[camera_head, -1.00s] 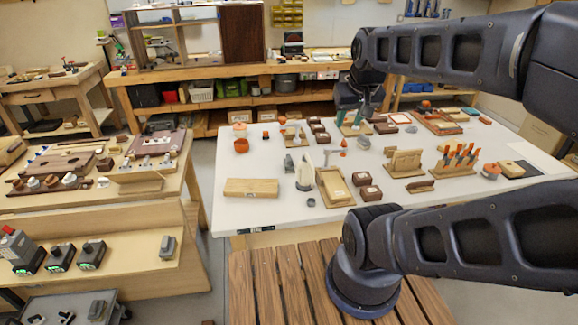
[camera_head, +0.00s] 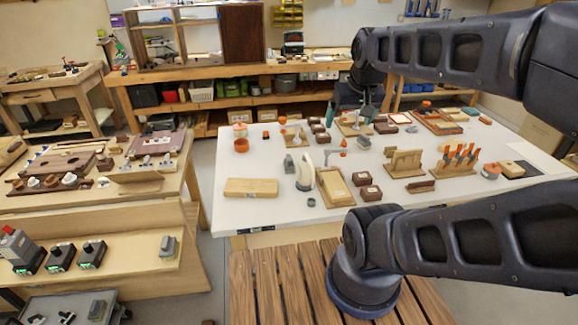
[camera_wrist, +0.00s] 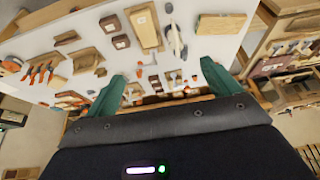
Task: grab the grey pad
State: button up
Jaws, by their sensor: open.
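My gripper (camera_head: 349,112) is above the far middle of the white table in the head view, its green fingers spread and empty. In the wrist view its fingertips (camera_wrist: 163,80) stand wide apart with the tabletop beyond them. I cannot tell for sure which thing is the grey pad. A grey block (camera_head: 167,247) lies on the wooden shelf at left. Another grey block (camera_head: 97,310) lies on the low cart at bottom left. A flat dark sheet (camera_head: 523,169) lies at the white table's right end. My gripper is apart from all of these.
The white table (camera_head: 275,215) holds wooden trays, dark brown boxes, a rack of orange-handled tools (camera_head: 457,158) and a wooden block (camera_head: 251,188). A wooden bench (camera_head: 120,205) with brown boards stands at left. The white table's front left is mostly clear.

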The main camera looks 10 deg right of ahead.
jog(key=n+g+h, duration=0.5)
jog(key=n, duration=1.3)
send_over(289, 157)
jog(key=a, duration=0.4)
notch_tip(289, 157, down, 31)
jog(key=x, duration=0.4)
jog(key=shift+d+f, duration=0.1)
jog(key=shift+f, duration=0.2)
jog(key=shift+d+x, duration=0.25)
jog(key=shift+x, duration=2.45)
jog(key=shift+w+r, duration=0.1)
jog(key=shift+r, duration=0.05)
jog(key=c, duration=0.9)
jog(key=shift+c, duration=0.2)
